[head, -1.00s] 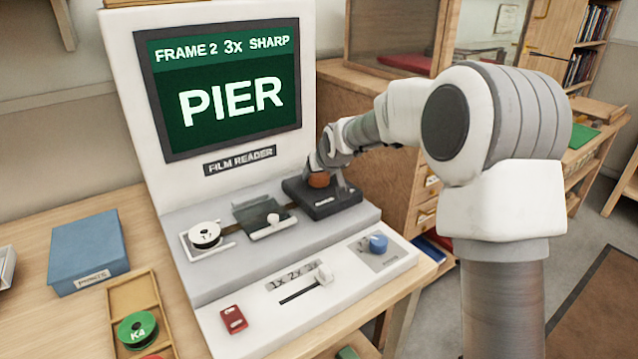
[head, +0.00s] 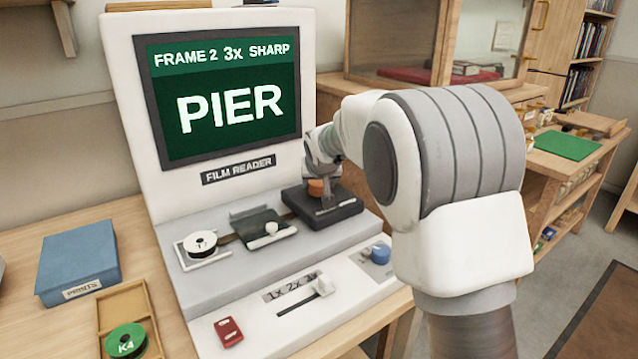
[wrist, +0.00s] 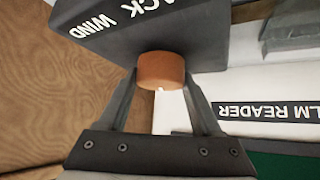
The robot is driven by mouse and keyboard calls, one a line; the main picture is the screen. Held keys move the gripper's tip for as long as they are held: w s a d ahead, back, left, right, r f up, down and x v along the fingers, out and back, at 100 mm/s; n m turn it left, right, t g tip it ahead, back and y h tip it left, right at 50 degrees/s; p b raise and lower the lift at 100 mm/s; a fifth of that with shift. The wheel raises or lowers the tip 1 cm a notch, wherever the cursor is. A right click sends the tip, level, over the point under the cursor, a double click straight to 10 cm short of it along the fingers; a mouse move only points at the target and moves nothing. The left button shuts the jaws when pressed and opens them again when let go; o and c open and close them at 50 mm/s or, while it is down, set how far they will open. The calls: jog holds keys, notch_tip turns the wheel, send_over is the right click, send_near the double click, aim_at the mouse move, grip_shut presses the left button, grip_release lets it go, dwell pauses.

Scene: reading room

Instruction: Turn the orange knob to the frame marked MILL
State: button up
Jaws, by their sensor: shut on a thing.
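The orange knob (head: 316,187) sits on a dark block (head: 345,209) at the right of the film reader's upper deck. In the wrist view the orange knob (wrist: 161,70) lies between my gripper's two fingers (wrist: 160,92), and the block reads "WIND" and part of another word. My gripper (head: 324,190) is shut on the knob. The screen (head: 225,85) shows "FRAME 2 3x SHARP" above the large word "PIER". My arm hides part of the reader's right side.
On the reader are a white reel (head: 201,243), a film gate with a white knob (head: 270,229), a 1x 2x 3x slider (head: 322,285), a blue knob (head: 380,253) and a red switch (head: 229,331). A blue box (head: 78,262) and a wooden tray (head: 124,305) stand left.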

jog(key=o, duration=1.4)
jog(key=p+v, duration=0.3)
jog(key=v, duration=1.4)
jog(key=shift+s+r, duration=0.15)
jog(key=shift+s, duration=0.05)
